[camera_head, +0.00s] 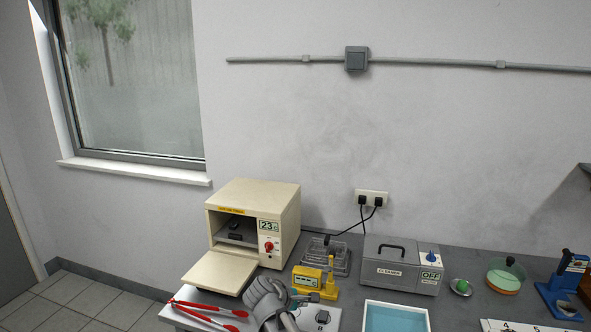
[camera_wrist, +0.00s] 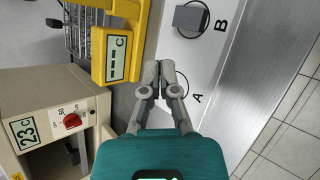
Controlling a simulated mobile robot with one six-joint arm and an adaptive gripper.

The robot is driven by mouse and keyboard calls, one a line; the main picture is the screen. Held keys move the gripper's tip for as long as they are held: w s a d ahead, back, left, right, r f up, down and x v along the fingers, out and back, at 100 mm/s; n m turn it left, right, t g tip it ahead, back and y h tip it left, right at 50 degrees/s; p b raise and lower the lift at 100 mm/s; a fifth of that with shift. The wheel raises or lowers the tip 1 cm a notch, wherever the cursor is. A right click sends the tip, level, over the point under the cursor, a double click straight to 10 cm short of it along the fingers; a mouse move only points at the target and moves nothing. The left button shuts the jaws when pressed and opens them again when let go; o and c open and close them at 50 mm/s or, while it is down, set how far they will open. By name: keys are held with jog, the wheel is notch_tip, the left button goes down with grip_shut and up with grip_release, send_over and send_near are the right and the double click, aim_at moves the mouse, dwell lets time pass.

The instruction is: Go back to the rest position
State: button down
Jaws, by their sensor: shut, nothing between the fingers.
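My gripper (camera_wrist: 159,72) shows in the wrist view with its two grey fingers together and nothing between them. Its teal body fills the bottom of that view. The fingertips overlap the edge of a circle marked A on a pale plate (camera_wrist: 222,75). A dark grey block (camera_wrist: 190,19) sits on the spot marked B, apart from the fingers. In the head view my grey arm hides part of the bench front, and the fingertips are hard to make out there. The block (camera_head: 323,317) also shows in the head view.
A yellow instrument (camera_wrist: 116,58) stands close left of my fingers. The cream oven (camera_head: 254,205) has its door open, reading 23 C. Red tongs (camera_head: 208,309), a cleaner box (camera_head: 401,268) and a blue-lined tray (camera_head: 370,304) are nearby. Space above the bench is clear.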

jog(key=s+d+f+m+g, duration=0.1)
jog(key=s+d+m, duration=0.1)
jog(key=d, duration=0.1)
jog(key=s+d+f+m+g+y, duration=0.1)
jog(key=s+d+m, duration=0.1)
jog(key=d+m, duration=0.1)
jog(key=s+d+f+m+g+y, duration=0.1)
jog(key=s+d+f+m+g, duration=0.1)
jog(key=d, duration=0.2)
jog(key=shift+s+m, duration=0.1)
jog(key=shift+m, duration=0.3)
jog(key=s+d+m+y, duration=0.1)
jog(key=s+m, duration=0.1)
jog(key=s+d+f+m+g+y, duration=0.1)
jog(key=s+d+m, duration=0.1)
jog(key=s+d+m+g+y+p, duration=0.1)
jog(key=s+m, duration=0.1)
jog(key=shift+s+d+f+y, duration=0.15)
jog(key=shift+d+f+y, duration=0.05)
jog(key=shift+y, duration=0.2)
jog(key=shift+s+d+m+g+y, duration=0.35)
jog(key=shift+s+m+y, duration=0.3)
jog(key=shift+m, duration=0.35)
jog(key=shift+s, duration=0.1)
